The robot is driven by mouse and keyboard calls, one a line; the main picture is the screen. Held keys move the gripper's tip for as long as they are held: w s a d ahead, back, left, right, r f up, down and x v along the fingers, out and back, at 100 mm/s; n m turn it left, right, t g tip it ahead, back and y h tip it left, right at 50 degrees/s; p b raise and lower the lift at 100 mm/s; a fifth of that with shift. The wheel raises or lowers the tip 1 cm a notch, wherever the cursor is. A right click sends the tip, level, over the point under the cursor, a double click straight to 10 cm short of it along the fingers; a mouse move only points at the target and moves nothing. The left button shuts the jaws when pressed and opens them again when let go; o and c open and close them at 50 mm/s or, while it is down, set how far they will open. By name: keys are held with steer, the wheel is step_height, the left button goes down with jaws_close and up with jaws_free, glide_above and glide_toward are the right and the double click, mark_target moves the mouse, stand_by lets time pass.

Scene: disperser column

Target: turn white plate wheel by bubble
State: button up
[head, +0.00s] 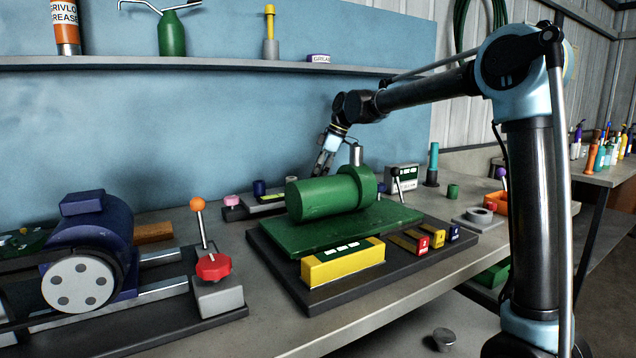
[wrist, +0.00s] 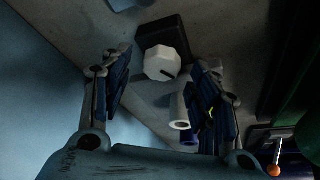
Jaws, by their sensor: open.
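In the wrist view a white, many-sided wheel (wrist: 165,65) with a dark slot mark sits against a dark block (wrist: 165,33). My gripper (wrist: 161,60) is open, with one finger on each side of the wheel in the picture; a gap shows on both sides, and I see no contact. In the head view my gripper (head: 325,160) points down behind the green cylinder (head: 325,195), near the back wall. That white wheel cannot be made out in the head view. I cannot make out a bubble for certain.
A pale tube (wrist: 180,112) lies near the right finger. The green machine on its dark base (head: 380,277) fills the middle bench. A blue motor with a white holed disc (head: 78,284) stands left, beside an orange-knobbed lever (head: 200,222). A shelf (head: 220,63) runs above.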

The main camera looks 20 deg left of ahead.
steer(key=shift+x, duration=0.9)
steer(key=c, duration=1.1)
steer(key=shift+o, duration=0.2)
steer(key=shift+r+m+t, duration=0.1)
steer(key=shift+m+t, duration=0.5)
steer(key=shift+m, duration=0.8)
steer(key=o, duration=1.1)
steer(key=shift+c, duration=0.2)
